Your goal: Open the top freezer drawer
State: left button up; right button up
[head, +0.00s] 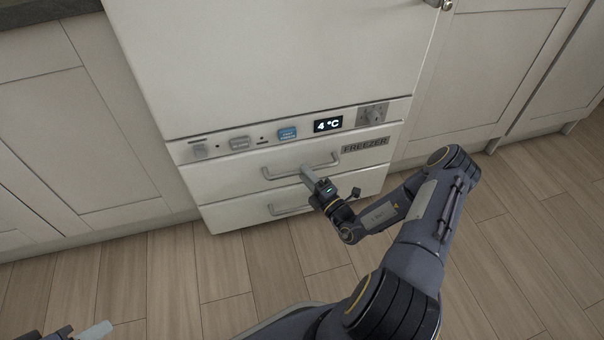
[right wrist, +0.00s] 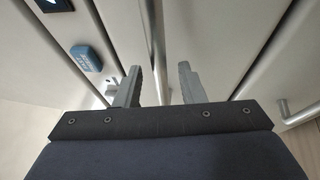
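The top freezer drawer (head: 240,170) is the upper of two white drawer fronts and looks closed, flush with the cabinet. Its bar handle (head: 283,173) is partly hidden by my right gripper (head: 308,174). In the right wrist view, the right gripper's two fingers (right wrist: 158,88) are apart. The metal handle bar (right wrist: 156,45) runs between or just beyond their tips; I see no contact on either side. My left gripper (head: 95,331) shows only in part at the bottom left edge.
The lower drawer's handle (head: 288,209) is close below the right gripper. Above the drawers is a control strip with a display (head: 328,124) and blue button (head: 287,133). White cupboards (head: 85,130) flank the fridge. The wooden floor (head: 500,250) is clear.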

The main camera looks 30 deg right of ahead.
jog(key=shift+x, duration=1.25)
grip_shut()
